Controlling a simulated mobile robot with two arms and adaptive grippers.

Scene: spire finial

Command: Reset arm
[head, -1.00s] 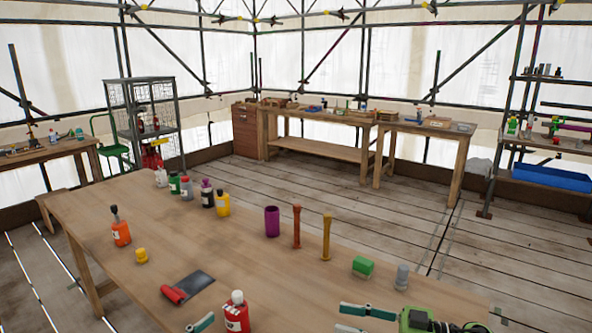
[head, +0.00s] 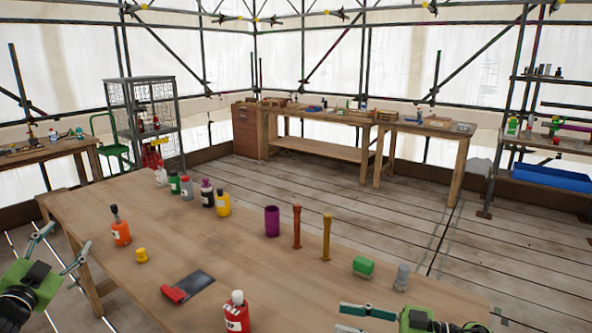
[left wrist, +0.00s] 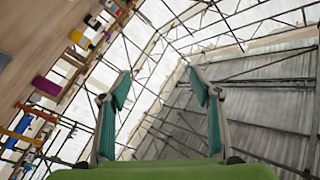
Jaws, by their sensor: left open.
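My left gripper (head: 58,246) is at the lower left in the head view, off the left end of the wooden workbench (head: 330,285). Its fingers are spread with nothing between them. In the left wrist view the same gripper (left wrist: 158,82) is open and empty, facing the tent wall and scaffold poles. My right gripper (head: 340,317) shows at the bottom edge, right of centre, over the bench's near part. Its two fingers stand apart, and I see nothing between them. A red bottle with a white cap (head: 236,314) stands on the bench between the two grippers.
Several bottles stand at the back.

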